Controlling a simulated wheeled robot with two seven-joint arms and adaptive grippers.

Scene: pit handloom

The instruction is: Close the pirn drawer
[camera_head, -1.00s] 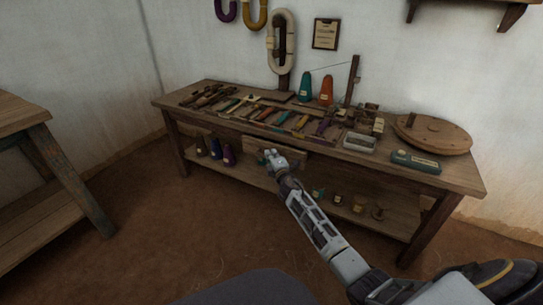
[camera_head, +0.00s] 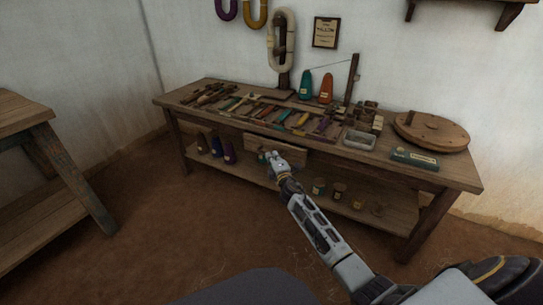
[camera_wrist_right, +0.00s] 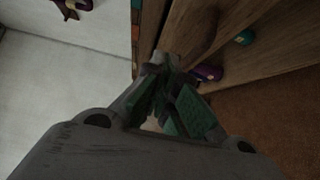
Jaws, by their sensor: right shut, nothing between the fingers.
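The pirn drawer (camera_head: 292,155) is a wooden drawer under the middle of the workbench top. Its front faces me, partly hidden behind my right gripper; I cannot tell exactly how far it stands out. My right gripper (camera_head: 272,158) is shut and empty, right at the drawer front. In the right wrist view its green-padded fingers (camera_wrist_right: 168,92) are together, with their tips close to a wooden face; I cannot tell if they touch it. My left gripper is not in view.
The workbench (camera_head: 455,178) holds tools, a grey tray (camera_head: 359,140), a green box (camera_head: 414,158) and a round wooden disc (camera_head: 431,131). Its lower shelf carries dark cones (camera_head: 229,153) and small jars (camera_head: 319,187). Another wooden table (camera_head: 22,108) stands at the left. The floor between is clear.

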